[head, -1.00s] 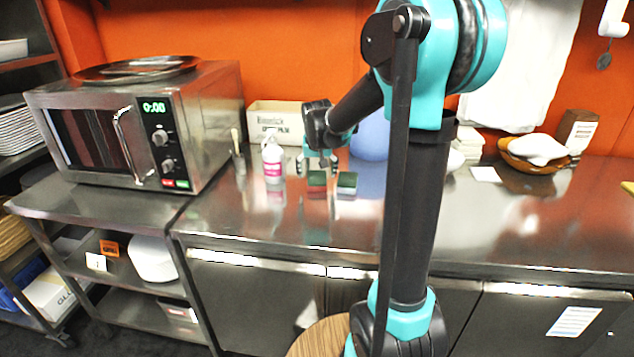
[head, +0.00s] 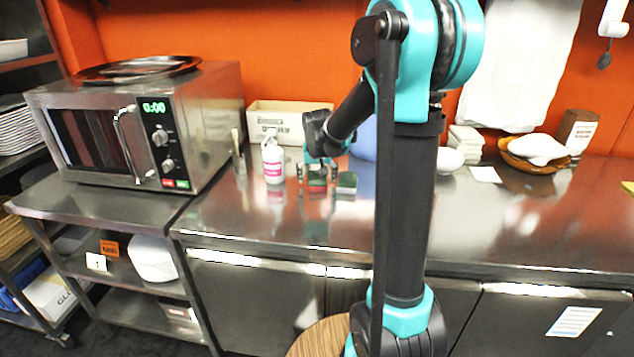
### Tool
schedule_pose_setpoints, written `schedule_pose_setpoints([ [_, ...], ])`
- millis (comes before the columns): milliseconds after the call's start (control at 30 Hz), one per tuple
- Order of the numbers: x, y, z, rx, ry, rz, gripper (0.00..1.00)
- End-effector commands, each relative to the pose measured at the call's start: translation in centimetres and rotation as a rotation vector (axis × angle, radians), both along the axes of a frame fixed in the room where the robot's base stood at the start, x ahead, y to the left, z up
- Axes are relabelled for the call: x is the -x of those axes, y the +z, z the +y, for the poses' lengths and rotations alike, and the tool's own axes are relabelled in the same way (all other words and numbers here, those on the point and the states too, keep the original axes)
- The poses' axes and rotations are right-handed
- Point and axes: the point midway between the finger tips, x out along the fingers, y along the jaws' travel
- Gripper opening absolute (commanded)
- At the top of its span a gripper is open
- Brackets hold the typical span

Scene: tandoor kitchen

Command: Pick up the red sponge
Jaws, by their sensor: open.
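The red sponge (head: 317,185), with a dark green top, lies on the steel counter behind its front edge. My gripper (head: 317,174) points down just over it, with one finger at its left and one at its right. The fingers are open. They partly cover the sponge, and I cannot tell whether they touch it. A second green-topped sponge (head: 346,183) with a paler lower part lies close to the right of my gripper.
A white bottle with a pink label (head: 273,163) stands close to the left of my gripper. A cardboard box (head: 283,120) is behind, and a microwave (head: 150,125) is at the left. The steel counter (head: 270,222) in front is clear.

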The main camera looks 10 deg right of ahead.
Motion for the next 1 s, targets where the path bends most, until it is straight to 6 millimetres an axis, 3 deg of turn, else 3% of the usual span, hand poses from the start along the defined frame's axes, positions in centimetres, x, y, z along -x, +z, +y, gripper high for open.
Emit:
schedule_pose_setpoints([
  [300,0.00,-0.07,0.00,0.000,0.000,0.000,0.79],
  [600,0.00,-0.05,0.00,0.000,0.000,0.000,0.45],
  [1000,0.01,0.13,0.00,0.000,0.000,0.000,0.45],
])
